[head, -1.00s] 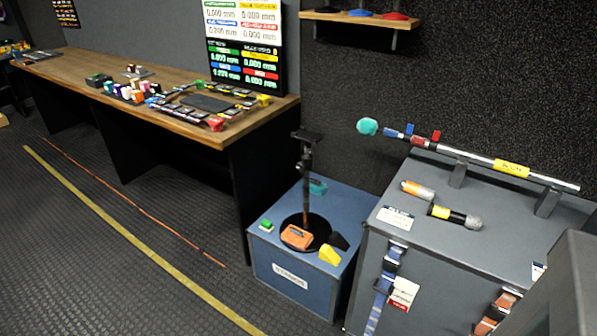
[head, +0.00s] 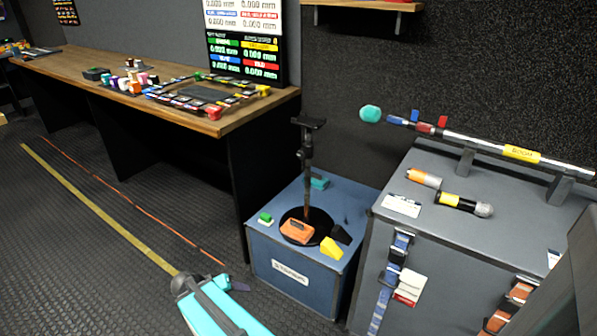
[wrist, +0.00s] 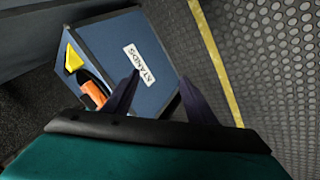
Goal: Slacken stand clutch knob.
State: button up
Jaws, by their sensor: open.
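The black stand (head: 307,180) rises upright from a round black base on the blue box (head: 274,245), which is labelled STANDS. A small dark clutch fitting (head: 302,154) shows partway up the post, too small to make out clearly. In the wrist view the box (wrist: 122,42) appears turned, with only part of its top in sight. My gripper (wrist: 160,78) is open and empty, its two dark fingers apart in front of the box's labelled side. The knob cannot be made out in the wrist view.
An orange object (head: 297,231), a yellow wedge (head: 331,248) and a green block (head: 265,218) lie around the stand's base. A grey case (head: 420,255) carrying a boom pole (head: 480,146) stands right of the box. A wooden desk (head: 190,118) stands left. Floor in front is open.

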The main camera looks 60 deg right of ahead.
jog(key=w+d+r+m+t+h+b, duration=0.1)
jog(key=w+d+r+m+h+b, duration=0.2)
jog(key=d+r, duration=0.5)
jog(key=m+h+b, duration=0.7)
jog(key=m+h, duration=0.1)
jog(key=m, duration=0.1)
send_near(301, 156)
jog(key=a, duration=0.5)
jog(key=shift+w+r, duration=0.1)
jog(key=shift+w, duration=0.1)
jog(key=shift+d, duration=0.2)
jog(key=shift+d, duration=6.75)
